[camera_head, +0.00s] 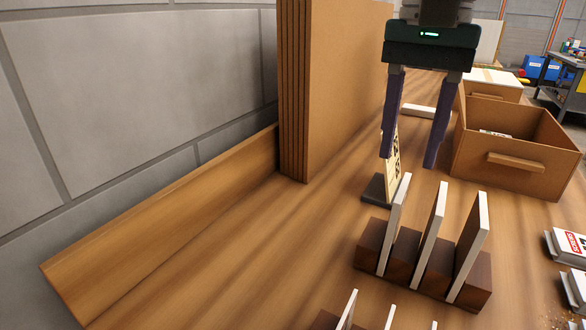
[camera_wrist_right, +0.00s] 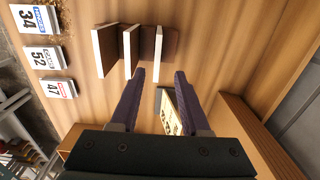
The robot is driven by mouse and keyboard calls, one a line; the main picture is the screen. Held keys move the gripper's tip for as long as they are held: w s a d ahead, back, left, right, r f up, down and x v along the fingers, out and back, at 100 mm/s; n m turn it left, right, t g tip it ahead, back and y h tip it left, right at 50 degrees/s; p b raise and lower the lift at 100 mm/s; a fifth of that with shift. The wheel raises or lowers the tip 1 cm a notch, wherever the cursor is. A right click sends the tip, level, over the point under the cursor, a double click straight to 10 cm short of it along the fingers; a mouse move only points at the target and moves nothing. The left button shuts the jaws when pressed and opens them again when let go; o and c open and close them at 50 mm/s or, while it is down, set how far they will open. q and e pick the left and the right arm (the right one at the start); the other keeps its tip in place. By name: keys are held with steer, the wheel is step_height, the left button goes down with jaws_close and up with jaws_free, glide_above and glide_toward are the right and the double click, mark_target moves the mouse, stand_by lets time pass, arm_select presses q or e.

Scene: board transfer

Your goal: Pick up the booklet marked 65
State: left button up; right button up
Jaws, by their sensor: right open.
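No marking 65 can be read in either view. Three thin upright boards or booklets with white edges and brown faces stand in a dark slotted wooden rack (camera_head: 401,261): a left one (camera_head: 394,222), a middle one (camera_head: 430,235) and a right one (camera_head: 468,250). Any numbers on them are hidden. They also show in the right wrist view, above my right gripper (camera_wrist_right: 160,73). My right gripper (camera_head: 409,160) is open and empty, fingers pointing down, behind the rack near a small upright card (camera_head: 393,165) on a dark base. My left gripper is not in view.
Flat booklets marked 34 (camera_wrist_right: 34,17), 52 (camera_wrist_right: 45,57) and 47 (camera_wrist_right: 54,88) lie apart from the rack. A cardboard box (camera_head: 500,155) stands at the right, tall brown panels (camera_head: 335,90) at the back left. The table's left part is clear.

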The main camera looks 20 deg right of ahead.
mark_target(405, 186)
steer(key=f, duration=0.4)
steer(key=shift+s, duration=0.4)
steer(key=shift+a+f+b, duration=0.1)
steer(key=shift+f+b, duration=0.4)
steer(key=shift+f, duration=2.3)
jaws_close()
